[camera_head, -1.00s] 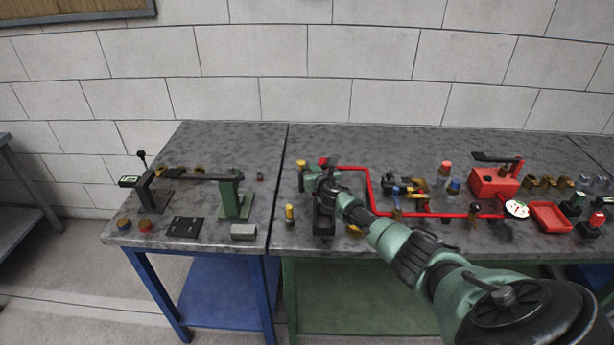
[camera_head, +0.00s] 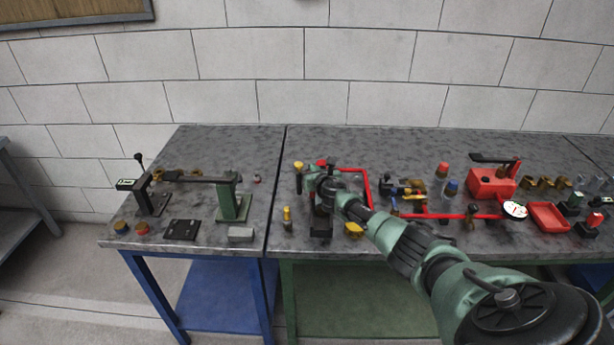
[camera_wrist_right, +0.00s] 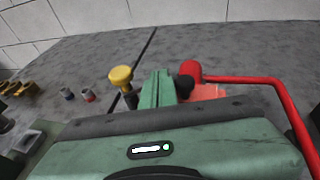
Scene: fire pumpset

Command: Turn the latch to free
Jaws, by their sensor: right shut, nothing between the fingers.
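Which part is the latch I cannot tell for certain. The yellow knob also shows in the head view (camera_head: 298,166). My left gripper is out of view.
A red pipe (camera_head: 367,185) runs right towards a gauge (camera_head: 514,210) and a red pump box (camera_head: 490,184). A small yellow part (camera_head: 353,230) lies near the front edge. On the left table a dark bar (camera_head: 188,179) reaches a green post (camera_head: 231,200). The table's back strip is clear.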

